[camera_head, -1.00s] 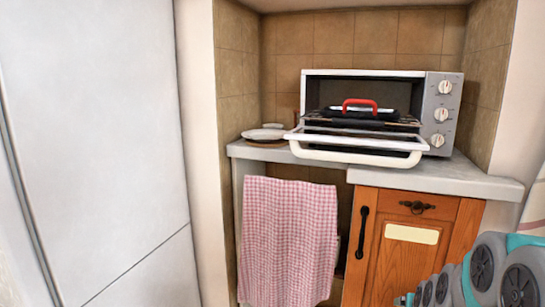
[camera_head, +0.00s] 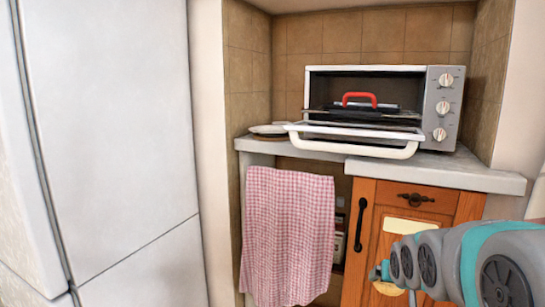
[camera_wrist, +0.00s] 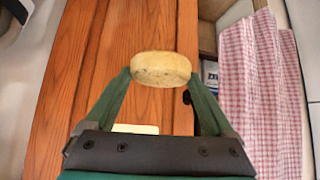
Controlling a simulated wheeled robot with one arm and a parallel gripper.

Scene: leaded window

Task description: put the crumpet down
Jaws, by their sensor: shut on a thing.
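The crumpet (camera_wrist: 160,68) is a round, pale yellow-brown disc in the wrist view. My gripper (camera_wrist: 160,75) is shut on it, with one green finger at each side. In the wrist view the crumpet shows in front of the wooden cabinet door. In the head view my arm comes in from the lower right in front of the cabinet.
A toaster oven (camera_head: 440,105) with its door (camera_head: 355,141) folded down stands on the counter (camera_head: 450,172). A red-handled dark thing (camera_head: 372,100) is inside. Plates (camera_head: 268,129) lie left of it. A checked towel (camera_head: 288,235) hangs below. Free counter shows at right.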

